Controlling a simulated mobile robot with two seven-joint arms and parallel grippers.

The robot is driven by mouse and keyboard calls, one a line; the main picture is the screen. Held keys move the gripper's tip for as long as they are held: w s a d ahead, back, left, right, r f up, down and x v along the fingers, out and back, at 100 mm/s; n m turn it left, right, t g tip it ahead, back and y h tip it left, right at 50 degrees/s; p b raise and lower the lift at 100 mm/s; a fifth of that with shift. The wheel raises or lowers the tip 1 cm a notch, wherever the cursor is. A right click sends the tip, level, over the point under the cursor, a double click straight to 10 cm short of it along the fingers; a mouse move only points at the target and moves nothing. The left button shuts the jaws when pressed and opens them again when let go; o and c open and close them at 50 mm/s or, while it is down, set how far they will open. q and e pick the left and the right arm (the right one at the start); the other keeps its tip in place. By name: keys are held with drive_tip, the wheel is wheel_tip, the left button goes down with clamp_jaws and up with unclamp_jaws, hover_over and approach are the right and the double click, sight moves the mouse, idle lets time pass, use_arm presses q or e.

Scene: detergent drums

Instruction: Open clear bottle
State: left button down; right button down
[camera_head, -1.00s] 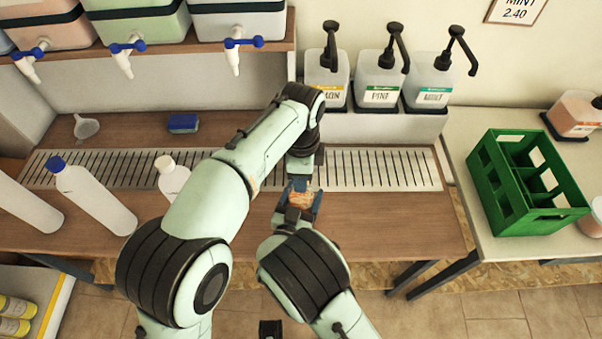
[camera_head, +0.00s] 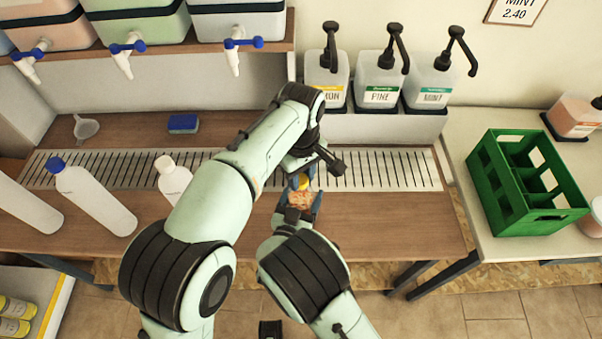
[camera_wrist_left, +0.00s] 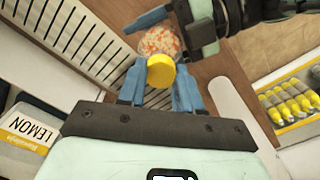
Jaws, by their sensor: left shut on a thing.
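The clear bottle (camera_head: 299,199) shows orange and white contents, above the front of the counter. My right gripper (camera_head: 300,207) has its blue fingers on both sides of the bottle's body and holds it. My left gripper (camera_head: 301,181) is over the bottle's top, shut on the yellow cap (camera_head: 301,182). In the left wrist view the cap (camera_wrist_left: 160,72) sits between my left fingers, with the bottle (camera_wrist_left: 160,42) just beyond it. I cannot tell whether cap and bottle still touch. My left arm hides part of the counter.
White bottles (camera_head: 95,197) lie or stand at the left of the wooden counter, behind them a metal drain grate (camera_head: 380,168). A blue sponge (camera_head: 183,123) and a funnel (camera_head: 86,127) are at the back. Pump dispensers (camera_head: 378,80) line the wall. A green crate (camera_head: 525,185) stands right.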

use_arm(q)
drive_tip(key=n, duration=1.3)
drive_tip(key=c, duration=0.8)
unclamp_jaws()
drive_tip(key=shift+o, duration=0.2)
